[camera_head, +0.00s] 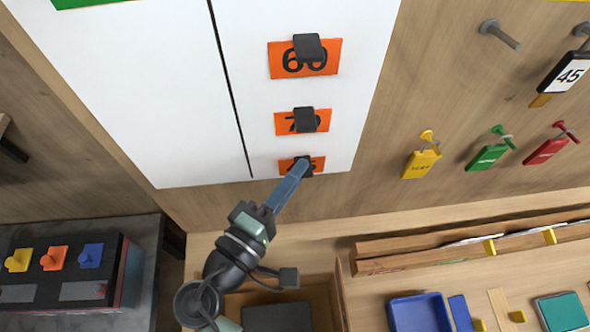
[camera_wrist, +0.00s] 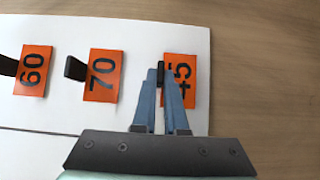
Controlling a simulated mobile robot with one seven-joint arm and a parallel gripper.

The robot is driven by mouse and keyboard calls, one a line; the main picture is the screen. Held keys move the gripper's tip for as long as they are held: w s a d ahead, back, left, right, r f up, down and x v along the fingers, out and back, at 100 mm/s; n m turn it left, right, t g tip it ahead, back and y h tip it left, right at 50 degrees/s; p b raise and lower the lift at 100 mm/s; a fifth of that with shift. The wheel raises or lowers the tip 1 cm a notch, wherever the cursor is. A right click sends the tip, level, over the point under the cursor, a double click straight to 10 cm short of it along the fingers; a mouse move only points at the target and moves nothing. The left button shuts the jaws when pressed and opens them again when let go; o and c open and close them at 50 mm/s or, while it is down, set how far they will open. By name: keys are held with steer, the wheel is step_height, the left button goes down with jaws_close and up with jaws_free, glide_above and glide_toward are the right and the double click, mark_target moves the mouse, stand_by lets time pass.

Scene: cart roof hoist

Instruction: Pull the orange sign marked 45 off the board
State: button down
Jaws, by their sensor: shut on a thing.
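The orange sign marked 45 (camera_wrist: 185,72) is flat against the white board (camera_head: 185,130), at the lower end of a column of orange signs. In the head view the sign (camera_head: 286,165) is partly hidden by my gripper (camera_head: 301,168), and its number is hard to read. In the wrist view my gripper (camera_wrist: 161,88) is shut on the black block (camera_wrist: 160,68) on the sign. The fingertips are at the sign's edge and cover part of it. I see no gap between sign and board.
Above it on the board are orange signs marked 70 (camera_head: 318,121) and 60 (camera_head: 331,57), each with a black block. A black-and-white 45 tag (camera_head: 569,73) hangs on the right. Yellow (camera_head: 421,163), green (camera_head: 487,157) and red (camera_head: 546,151) tags hang nearby.

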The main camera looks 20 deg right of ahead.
steer(key=shift+s+a, duration=0.2)
steer(key=shift+s, duration=0.45)
steer(key=shift+s+a, duration=0.2)
steer(key=shift+s, duration=0.45)
stand_by(0.7)
steer(key=shift+s+a+p, duration=0.15)
steer(key=shift+s+a, duration=0.1)
steer(key=shift+s, duration=0.65)
steer(key=shift+s+a+p, duration=0.2)
steer(key=shift+s+a, duration=0.1)
steer(key=shift+s, duration=0.65)
steer(key=shift+s+a+p, duration=0.15)
steer(key=shift+s+a, duration=0.1)
steer(key=shift+s, duration=0.65)
